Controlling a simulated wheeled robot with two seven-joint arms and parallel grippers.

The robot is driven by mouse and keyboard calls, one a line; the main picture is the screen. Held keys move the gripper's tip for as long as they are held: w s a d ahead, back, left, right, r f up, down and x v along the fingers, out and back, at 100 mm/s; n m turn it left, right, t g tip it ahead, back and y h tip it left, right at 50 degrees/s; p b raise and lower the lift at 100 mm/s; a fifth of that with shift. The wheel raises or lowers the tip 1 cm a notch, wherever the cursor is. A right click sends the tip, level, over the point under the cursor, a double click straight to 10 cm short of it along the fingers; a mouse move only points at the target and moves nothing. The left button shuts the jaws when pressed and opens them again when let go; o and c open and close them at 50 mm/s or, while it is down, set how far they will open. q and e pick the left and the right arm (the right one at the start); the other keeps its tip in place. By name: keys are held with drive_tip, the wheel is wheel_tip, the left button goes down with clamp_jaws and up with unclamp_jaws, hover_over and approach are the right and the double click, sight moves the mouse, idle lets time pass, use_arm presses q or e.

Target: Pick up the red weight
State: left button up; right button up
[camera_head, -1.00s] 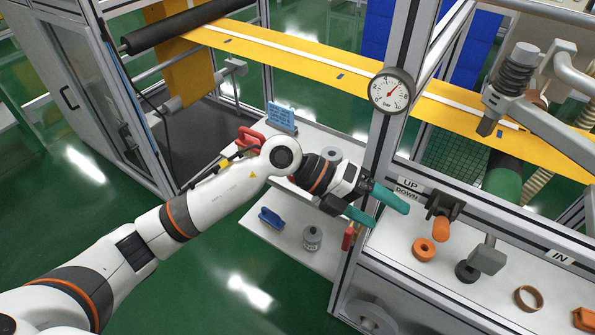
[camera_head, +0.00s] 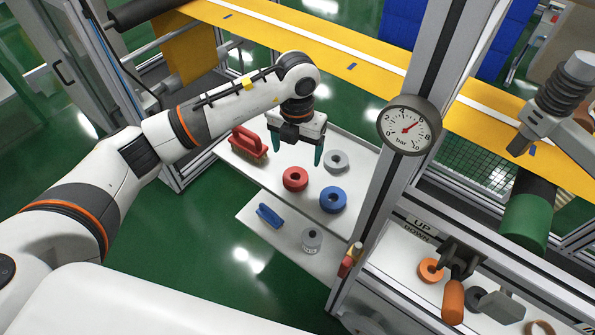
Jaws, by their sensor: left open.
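The red weight (camera_head: 295,179) is a round ring with a hole. It lies on the upper white shelf, between the red brush and the blue weight. My left gripper (camera_head: 297,157) is open and empty, with teal fingers pointing down. It is above the shelf, behind the red weight in the picture and apart from it. My right gripper is not in view.
A blue weight (camera_head: 333,199) and a grey weight (camera_head: 336,161) lie close to the right of the red one. A red-handled brush (camera_head: 249,142) stands left. The lower shelf (camera_head: 262,238) holds a blue-handled item and a grey canister (camera_head: 312,240). A frame post with a gauge (camera_head: 408,125) rises right.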

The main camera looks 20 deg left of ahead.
sight(296, 172)
use_arm(q)
drive_tip(key=f, duration=0.2)
drive_tip(key=shift+s+f, duration=0.2)
drive_tip(key=shift+f, duration=0.15)
drive_tip(key=shift+w+f, duration=0.1)
drive_tip(key=shift+f, duration=0.25)
wheel_tip(296, 172, down, 5)
drive_tip(key=shift+r+p, duration=0.1)
drive_tip(key=shift+p, duration=0.4)
drive_tip(key=shift+f, duration=0.35)
drive_tip(key=shift+c, duration=0.7)
drive_tip(key=c, duration=1.2)
drive_tip(key=shift+w, duration=0.1)
drive_tip(key=shift+c, duration=0.3)
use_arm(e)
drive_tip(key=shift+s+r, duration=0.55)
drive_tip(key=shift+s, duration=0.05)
use_arm(q)
drive_tip(key=shift+r, duration=0.1)
